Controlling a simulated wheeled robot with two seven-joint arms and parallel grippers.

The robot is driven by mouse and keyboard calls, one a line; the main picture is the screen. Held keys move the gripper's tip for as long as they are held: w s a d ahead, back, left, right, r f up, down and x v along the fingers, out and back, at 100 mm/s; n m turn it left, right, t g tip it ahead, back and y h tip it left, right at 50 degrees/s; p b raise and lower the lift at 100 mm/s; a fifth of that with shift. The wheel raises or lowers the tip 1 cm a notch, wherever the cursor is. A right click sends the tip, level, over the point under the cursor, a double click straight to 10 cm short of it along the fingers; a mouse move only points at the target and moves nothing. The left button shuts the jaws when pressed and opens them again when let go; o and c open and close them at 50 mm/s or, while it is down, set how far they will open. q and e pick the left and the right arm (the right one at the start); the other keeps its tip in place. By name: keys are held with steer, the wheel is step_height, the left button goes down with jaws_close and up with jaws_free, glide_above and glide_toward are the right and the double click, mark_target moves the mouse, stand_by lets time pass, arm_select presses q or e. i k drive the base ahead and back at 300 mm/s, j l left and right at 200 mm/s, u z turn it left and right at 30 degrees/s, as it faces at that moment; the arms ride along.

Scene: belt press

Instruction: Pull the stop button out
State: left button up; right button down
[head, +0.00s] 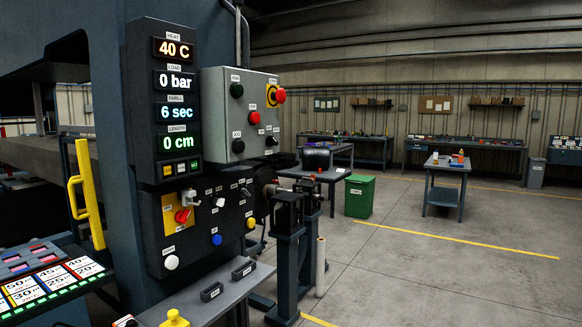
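The stop button (280,96) is a red mushroom head on a yellow backing plate at the upper right of the grey control box (226,88). It sticks out from the box face toward the right. I cannot tell from this view whether it is pressed in or out. Neither of my grippers is in view, and nothing covers the button.
A dark display panel (165,100) stands left of the box, and a lower knob panel (205,222) below. A green bin (359,196) stands on open floor at the right.

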mark_target(280, 95)
steer(key=i+u, duration=0.2)
steer(key=i, duration=0.25)
steer(key=i+l+u, duration=0.15)
steer(key=i, duration=0.3)
steer(key=i+l+u, duration=0.2)
steer(key=i, duration=0.25)
steer(key=i+l+u, duration=0.15)
steer(key=i, duration=0.25)
steer(key=l, duration=0.1)
